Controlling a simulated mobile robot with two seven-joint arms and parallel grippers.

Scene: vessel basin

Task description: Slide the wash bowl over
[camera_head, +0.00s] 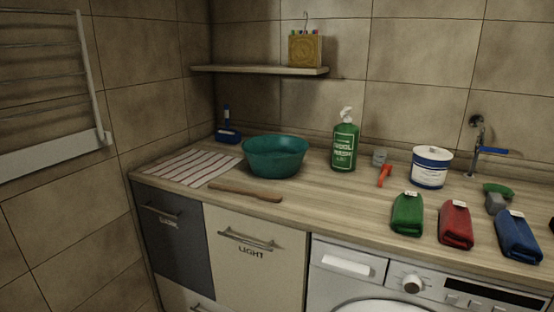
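The wash bowl (275,158) is a teal, round, open basin. It stands upright on the wooden countertop (310,192), towards the left. Its left side is beside or over the right edge of a striped cloth (190,167); I cannot tell if it rests on the cloth. The bowl looks empty, though its bottom is only partly visible. Neither of my grippers shows in the head view.
A wooden stick (246,192) lies in front of the bowl. Further right are a white tub (431,167) and folded green (407,214), red (455,224) and blue (517,236) cloths.

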